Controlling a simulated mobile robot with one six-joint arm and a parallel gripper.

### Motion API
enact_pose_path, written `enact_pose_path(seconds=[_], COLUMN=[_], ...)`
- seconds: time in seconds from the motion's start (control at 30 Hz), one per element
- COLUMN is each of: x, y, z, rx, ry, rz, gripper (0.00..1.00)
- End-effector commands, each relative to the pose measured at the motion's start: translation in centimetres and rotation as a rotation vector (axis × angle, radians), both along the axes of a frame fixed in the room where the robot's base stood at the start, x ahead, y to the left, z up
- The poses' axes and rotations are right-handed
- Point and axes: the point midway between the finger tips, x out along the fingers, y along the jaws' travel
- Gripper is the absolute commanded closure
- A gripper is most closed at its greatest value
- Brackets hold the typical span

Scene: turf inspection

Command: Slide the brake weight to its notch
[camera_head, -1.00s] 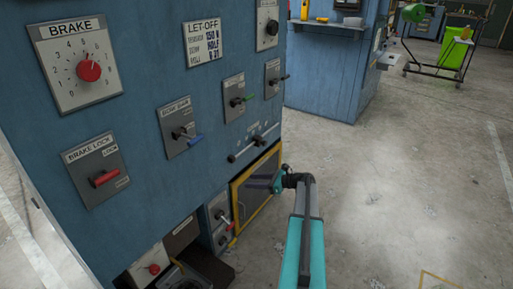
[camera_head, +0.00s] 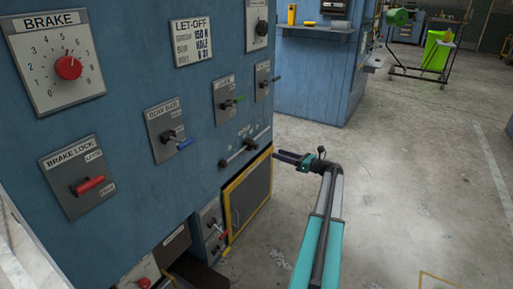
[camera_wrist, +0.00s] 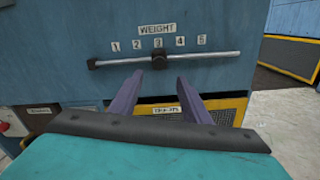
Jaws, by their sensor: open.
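The brake weight (camera_wrist: 158,56) is a small black block on a metal rail (camera_wrist: 210,56) under a WEIGHT label. It sits below the number 3 in a row marked 1 to 5. In the head view the weight (camera_head: 250,145) and its rail are on the blue cabinet's lower right. My gripper (camera_wrist: 159,80) is open and empty; its two dark purple fingers point at the panel. In the wrist view the fingertips show just below the rail, either side of the weight. In the head view my gripper (camera_head: 283,156) is right of the rail; contact is not visible.
The blue panel carries a red BRAKE knob (camera_head: 68,67), a red brake lock handle (camera_head: 88,186), and several other levers. A LET-OFF card (camera_head: 194,42) has small text. A yellow-framed mesh panel (camera_head: 247,200) is below the rail.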

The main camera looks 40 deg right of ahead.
Motion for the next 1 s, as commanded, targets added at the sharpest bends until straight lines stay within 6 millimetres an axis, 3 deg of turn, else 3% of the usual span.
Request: enact_pose_path(seconds=[0.27,1.0], x=[2.5,12.3], y=[0.8,3.2], z=[-0.1,-0.1], rx=[-0.001,-0.001], ry=[0.000,0.000], rz=[0.004,0.005], gripper=[0.57,0.57])
